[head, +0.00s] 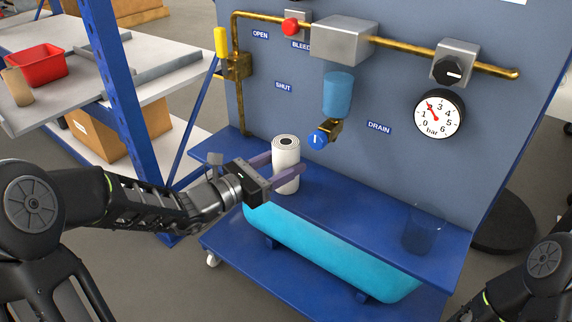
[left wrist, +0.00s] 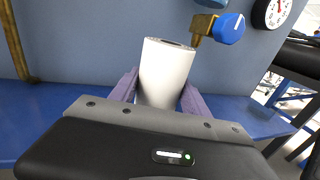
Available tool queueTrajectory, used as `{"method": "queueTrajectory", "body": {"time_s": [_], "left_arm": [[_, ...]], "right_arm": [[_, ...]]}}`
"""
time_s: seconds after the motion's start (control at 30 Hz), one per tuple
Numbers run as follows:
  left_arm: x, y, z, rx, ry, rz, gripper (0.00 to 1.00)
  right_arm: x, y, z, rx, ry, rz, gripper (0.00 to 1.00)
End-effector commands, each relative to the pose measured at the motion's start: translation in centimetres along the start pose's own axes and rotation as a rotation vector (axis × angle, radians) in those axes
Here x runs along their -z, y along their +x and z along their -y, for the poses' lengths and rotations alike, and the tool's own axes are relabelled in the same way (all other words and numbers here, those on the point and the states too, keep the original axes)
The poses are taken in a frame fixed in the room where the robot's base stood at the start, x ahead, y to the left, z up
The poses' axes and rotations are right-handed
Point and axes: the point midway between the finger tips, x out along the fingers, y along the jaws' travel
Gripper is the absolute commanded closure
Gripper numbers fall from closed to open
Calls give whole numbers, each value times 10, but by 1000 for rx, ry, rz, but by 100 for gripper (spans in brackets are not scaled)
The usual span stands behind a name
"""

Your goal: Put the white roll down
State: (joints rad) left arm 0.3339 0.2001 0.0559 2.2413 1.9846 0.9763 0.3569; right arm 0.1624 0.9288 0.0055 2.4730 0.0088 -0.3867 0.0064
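The white roll (head: 286,166) stands upright, its dark-ringed top end showing, at the left end of the blue shelf. My left gripper (head: 286,170) reaches in from the left with its purple-grey fingers on both sides of the roll. In the left wrist view the roll (left wrist: 165,72) sits between the two fingers, which appear to touch its sides. Its lower part is partly hidden by the fingers and gripper body. I cannot tell whether its bottom touches the shelf. My right gripper is out of view; only part of that arm shows at the lower right.
A blue-handled drain valve (head: 319,138) and blue bowl (head: 337,95) hang behind the roll. A gauge (head: 439,113) and brass pipe are on the panel. A cyan tank (head: 330,250) lies below.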

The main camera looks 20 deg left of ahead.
Motion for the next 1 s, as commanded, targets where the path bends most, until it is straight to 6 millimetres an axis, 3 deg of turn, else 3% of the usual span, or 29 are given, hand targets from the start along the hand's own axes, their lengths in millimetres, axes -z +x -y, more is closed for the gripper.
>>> {"method": "queueTrajectory", "body": {"time_s": [0.53,1.0], "left_arm": [[0,0,0,0,0,0,91],[-12,-4,1,0,0,0,93]], "right_arm": [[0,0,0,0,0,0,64],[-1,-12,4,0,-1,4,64]]}}
